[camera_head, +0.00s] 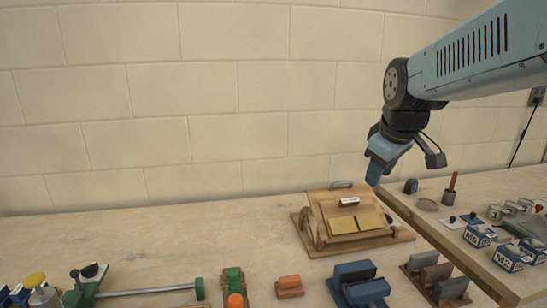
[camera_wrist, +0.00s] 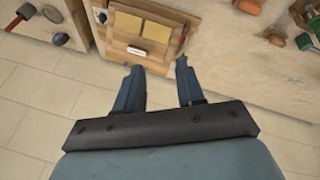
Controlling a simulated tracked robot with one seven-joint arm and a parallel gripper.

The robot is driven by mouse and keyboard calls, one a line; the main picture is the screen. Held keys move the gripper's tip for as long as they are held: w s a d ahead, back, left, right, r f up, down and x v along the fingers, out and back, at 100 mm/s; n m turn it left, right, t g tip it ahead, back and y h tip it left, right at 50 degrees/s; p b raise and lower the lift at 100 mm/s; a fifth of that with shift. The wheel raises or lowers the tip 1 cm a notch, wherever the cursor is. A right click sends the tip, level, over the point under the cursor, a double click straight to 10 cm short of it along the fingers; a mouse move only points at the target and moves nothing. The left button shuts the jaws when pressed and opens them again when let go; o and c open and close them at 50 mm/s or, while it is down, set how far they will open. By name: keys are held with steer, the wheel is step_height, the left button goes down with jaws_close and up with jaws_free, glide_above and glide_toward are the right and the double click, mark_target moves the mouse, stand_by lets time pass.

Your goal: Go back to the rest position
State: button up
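My gripper (camera_head: 376,172) hangs at the end of my raised arm at the upper right of the head view, in front of the block wall and above the bench. In the wrist view its two blue fingers stand apart with nothing between them, so my gripper (camera_wrist: 158,70) is open and empty. Beyond the fingertips is a wooden box-like stand (camera_wrist: 118,52) with a sloped front, two yellow pads, a white label and a handle.
A blue vise-like block (camera_head: 357,284), an orange block (camera_head: 289,287) and a clamp with a rod (camera_head: 150,291) lie along the front.

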steer(key=s+f+m, duration=0.2)
steer(key=s+m, duration=0.5)
steer(key=s, duration=0.5)
steer(key=shift+d+f, duration=0.3)
steer(key=shift+d, duration=0.1)
steer(key=shift+s, duration=0.2)
